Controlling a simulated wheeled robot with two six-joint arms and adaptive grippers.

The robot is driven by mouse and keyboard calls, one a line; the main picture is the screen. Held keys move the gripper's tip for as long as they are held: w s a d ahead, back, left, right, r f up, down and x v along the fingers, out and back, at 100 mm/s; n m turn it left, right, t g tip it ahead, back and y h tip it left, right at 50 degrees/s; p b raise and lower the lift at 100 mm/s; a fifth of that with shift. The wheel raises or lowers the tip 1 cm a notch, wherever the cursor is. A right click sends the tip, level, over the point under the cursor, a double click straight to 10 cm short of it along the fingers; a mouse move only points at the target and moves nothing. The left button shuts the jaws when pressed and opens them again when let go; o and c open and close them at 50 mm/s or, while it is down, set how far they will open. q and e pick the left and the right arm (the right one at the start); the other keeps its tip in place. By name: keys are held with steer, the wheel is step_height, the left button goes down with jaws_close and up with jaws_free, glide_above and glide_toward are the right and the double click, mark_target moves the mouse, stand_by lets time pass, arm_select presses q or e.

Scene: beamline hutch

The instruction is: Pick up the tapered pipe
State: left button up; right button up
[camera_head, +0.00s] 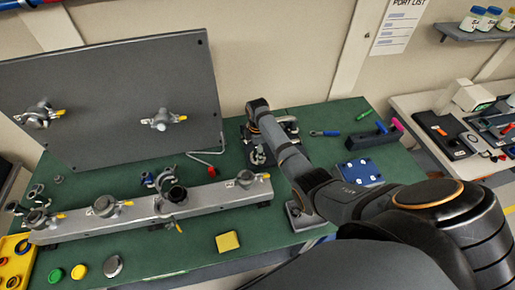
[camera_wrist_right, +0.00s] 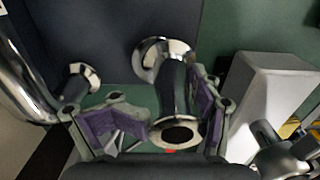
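A shiny chrome pipe (camera_wrist_right: 172,88), which looks like the tapered pipe, is in the middle of the right wrist view. It has a wide flange at its far end and a dark round opening at its near end. My right gripper (camera_wrist_right: 165,108) is open, its purple-padded fingers on either side of the pipe. The right finger is close to the pipe; a gap shows on the left. In the head view my right gripper (camera_head: 258,152) is low over the green table's back part, and the pipe is mostly hidden there. My left gripper is out of view.
Other chrome pipework (camera_wrist_right: 22,85) stands left of the gripper, and a grey block (camera_wrist_right: 268,100) right. On the green table (camera_head: 150,258) are a long grey rail (camera_head: 140,213) with fittings, an upright grey panel (camera_head: 110,95), a yellow block (camera_head: 227,241) and a blue plate (camera_head: 360,172).

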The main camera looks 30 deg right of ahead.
steer(key=shift+f, duration=0.35)
steer(key=c, duration=0.6)
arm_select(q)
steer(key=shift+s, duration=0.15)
arm_select(e)
steer(key=c, duration=0.5)
step_height(320, 180, up, 10)
steer(key=b, duration=0.2)
steer(key=shift+w+f+b, duration=0.15)
steer(key=shift+b, duration=0.25)
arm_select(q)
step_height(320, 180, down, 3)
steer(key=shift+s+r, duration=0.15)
arm_select(e)
steer(key=shift+d+r, duration=0.1)
steer(key=shift+r, duration=0.1)
